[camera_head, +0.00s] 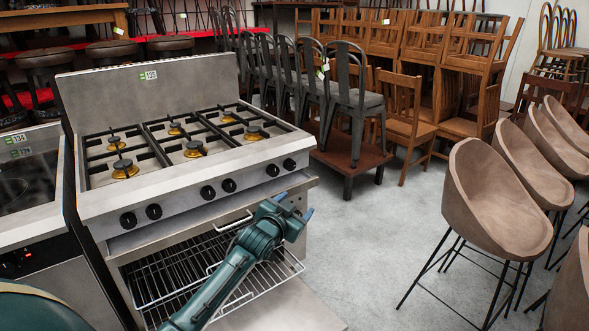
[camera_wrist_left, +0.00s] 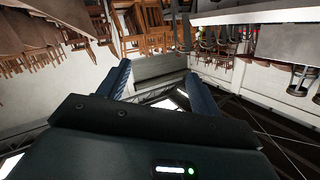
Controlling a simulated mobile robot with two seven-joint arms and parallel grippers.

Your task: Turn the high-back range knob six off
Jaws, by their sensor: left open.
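The steel high-back range (camera_head: 200,184) stands at the left with several black knobs along its front panel. The rightmost knob (camera_head: 289,164), which I take for knob six, sits by the panel's right end; its pointer angle is too small to tell. My left gripper (camera_head: 296,207) is below and slightly right of that knob, in front of the range's lower right front, apart from the knob. Its two blue fingers are spread and empty in the left wrist view (camera_wrist_left: 160,88). No knob shows clearly between them there. My right gripper is out of view.
The oven below is open, with wire racks (camera_head: 215,268) under my left arm. Another appliance (camera_head: 30,205) adjoins on the left. Brown bucket stools (camera_head: 490,190) stand at right. Metal chairs (camera_head: 350,90) are behind. Grey floor (camera_head: 370,235) between is clear.

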